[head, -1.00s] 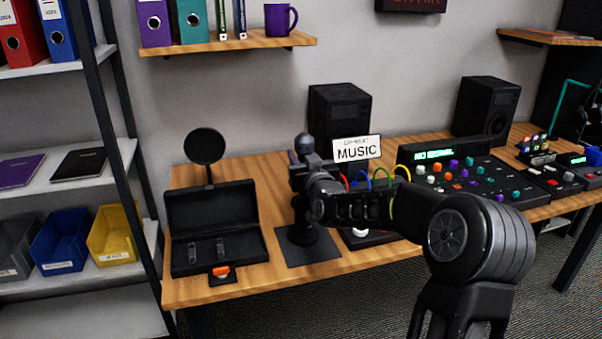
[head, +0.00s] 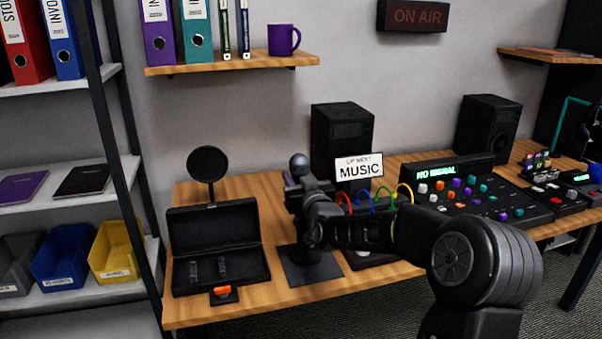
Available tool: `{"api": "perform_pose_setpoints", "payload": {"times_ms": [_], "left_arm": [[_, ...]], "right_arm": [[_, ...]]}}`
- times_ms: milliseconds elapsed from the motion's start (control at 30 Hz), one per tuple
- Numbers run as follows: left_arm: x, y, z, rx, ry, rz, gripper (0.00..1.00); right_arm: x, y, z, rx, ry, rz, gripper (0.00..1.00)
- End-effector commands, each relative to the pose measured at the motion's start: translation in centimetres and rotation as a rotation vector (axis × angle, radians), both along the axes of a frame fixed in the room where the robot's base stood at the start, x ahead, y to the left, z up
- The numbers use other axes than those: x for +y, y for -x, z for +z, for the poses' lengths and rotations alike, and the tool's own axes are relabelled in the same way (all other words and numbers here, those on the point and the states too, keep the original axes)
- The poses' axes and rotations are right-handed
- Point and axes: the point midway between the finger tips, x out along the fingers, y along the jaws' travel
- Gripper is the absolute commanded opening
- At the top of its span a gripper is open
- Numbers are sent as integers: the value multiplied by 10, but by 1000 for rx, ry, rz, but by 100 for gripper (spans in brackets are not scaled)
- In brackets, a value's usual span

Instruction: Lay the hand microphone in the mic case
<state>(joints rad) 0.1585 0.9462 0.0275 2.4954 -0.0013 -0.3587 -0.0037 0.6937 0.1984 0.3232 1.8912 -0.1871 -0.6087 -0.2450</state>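The hand microphone (head: 299,163) shows its round grey head above my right gripper (head: 296,192), left of the MUSIC sign. My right gripper is at the microphone's body and hides most of it. I cannot tell whether its fingers are closed on it. Below is a dark stand with a square base plate (head: 308,268); its upper part is hidden by the gripper. The mic case (head: 263,272) lies open on the desk to the left, its lid raised at the back. Two small clips show inside, and no microphone lies in it. My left gripper is out of view.
A round black disc on a stem (head: 207,163) stands behind the case. A small box with an orange button (head: 223,292) sits at the case's front. Colored cables (head: 380,200), a speaker (head: 342,140) and a mixer (head: 480,190) are to the right.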

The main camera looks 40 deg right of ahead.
Motion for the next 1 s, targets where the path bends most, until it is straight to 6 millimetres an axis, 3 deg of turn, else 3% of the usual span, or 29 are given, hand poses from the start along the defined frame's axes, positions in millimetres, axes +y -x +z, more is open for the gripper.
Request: {"api": "perform_pose_setpoints", "payload": {"times_ms": [267,400,533,700,1000], "left_arm": [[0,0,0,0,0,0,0],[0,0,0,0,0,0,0],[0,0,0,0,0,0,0],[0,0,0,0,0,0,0],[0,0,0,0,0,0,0]], "right_arm": [[117,12,-46,11,23,234,0],[187,33,-69,8,19,385,0],[237,56,-82,3,6,501,0],[271,74,-90,-3,-8,582,0],[275,77,-91,-4,-10,594,0]]}}
